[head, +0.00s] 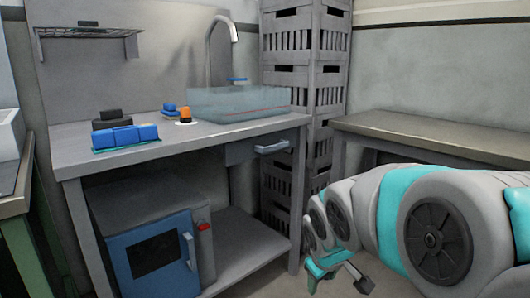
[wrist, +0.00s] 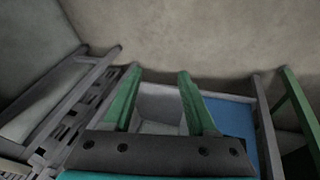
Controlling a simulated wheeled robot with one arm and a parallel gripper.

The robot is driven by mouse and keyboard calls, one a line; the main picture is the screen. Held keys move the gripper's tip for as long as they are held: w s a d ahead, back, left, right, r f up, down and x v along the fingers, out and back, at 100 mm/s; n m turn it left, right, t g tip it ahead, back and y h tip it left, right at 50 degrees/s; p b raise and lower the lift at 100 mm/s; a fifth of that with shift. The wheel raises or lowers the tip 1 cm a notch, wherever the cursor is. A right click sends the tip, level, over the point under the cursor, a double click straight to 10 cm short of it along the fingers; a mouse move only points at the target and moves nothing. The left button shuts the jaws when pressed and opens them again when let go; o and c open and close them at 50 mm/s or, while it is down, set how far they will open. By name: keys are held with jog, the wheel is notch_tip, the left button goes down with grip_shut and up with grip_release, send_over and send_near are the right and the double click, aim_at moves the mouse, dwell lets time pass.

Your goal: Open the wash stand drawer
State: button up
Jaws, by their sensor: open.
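The wash stand (head: 185,140) is a grey bench with a basin and tap, at centre left in the head view. Its drawer (head: 240,152) sits under the right end of the top, with a pale bar handle (head: 271,147). The drawer looks shut, flush with the front. My gripper (head: 338,280) is low at the right in the head view, below and to the right of the handle and apart from it. In the wrist view my gripper (wrist: 160,80) shows two green fingers spread apart with nothing held. I cannot make out the drawer handle in the wrist view.
A blue-doored cabinet (head: 155,250) stands on the lower shelf. Stacked grey crates (head: 290,85) rise behind the stand's right end. Another bench (head: 430,135) stands at right. Blue items (head: 125,137) and an orange-topped item (head: 184,115) lie on the stand. Floor shows between stand and arm.

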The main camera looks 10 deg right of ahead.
jog(key=w+d+r+n+t+b, duration=0.1)
jog(key=w+r+n+t, duration=0.25)
jog(key=w, duration=0.85)
jog(key=w+r+n+t+b, duration=0.1)
jog(key=w+r+n+t, duration=0.2)
jog(key=w, duration=0.9)
jog(key=n+t+y+b, duration=0.2)
jog(key=n+t+y, duration=0.3)
jog(key=n+t, duration=0.3)
send_near(277, 148)
jog(key=w+r+n+g, duration=0.1)
jog(key=w+r+g, duration=0.1)
jog(key=w, duration=0.1)
jog(key=shift+t, duration=0.25)
jog(key=shift+a+f+p+x, duration=0.15)
jog(key=shift+p+x, duration=0.65)
jog(key=shift+x, duration=1.05)
jog(key=shift+a+f+p+x, duration=0.15)
jog(key=shift+p+x, duration=0.6)
jog(key=shift+x, duration=1.1)
jog(key=shift+r, duration=0.1)
jog(key=shift+c, duration=0.3)
grip_shut()
